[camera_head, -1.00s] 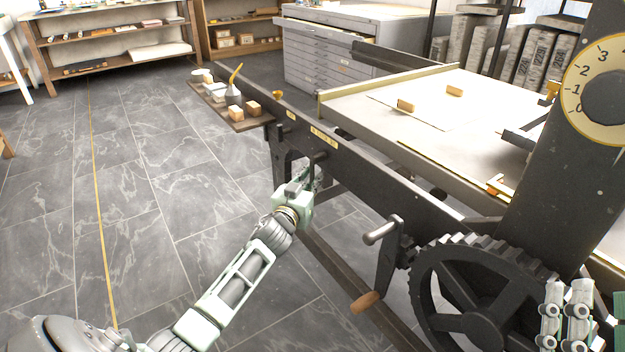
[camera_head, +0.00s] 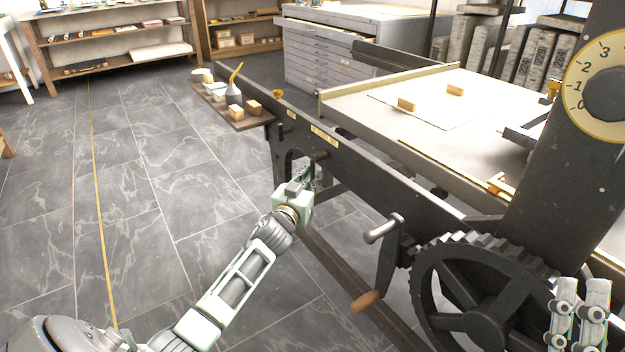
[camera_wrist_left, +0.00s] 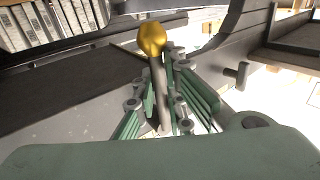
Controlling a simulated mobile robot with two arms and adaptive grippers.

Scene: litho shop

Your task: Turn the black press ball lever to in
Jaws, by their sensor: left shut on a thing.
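In the head view my left gripper (camera_head: 308,184) is beside the black side rail (camera_head: 365,180) of the press and mostly hides the lever. My right gripper (camera_head: 580,310) is at the lower right in front of the gear wheel, away from the lever. Its fingers are upright and close together; whether they are shut is unclear.
A crank with a grey grip (camera_head: 382,229) and a wooden handle (camera_head: 365,301) stands right of my left gripper. The big gear wheel (camera_head: 428,295) is at the lower right. A small shelf (camera_head: 243,124) with blocks and an oil can is beyond. The floor at left is clear.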

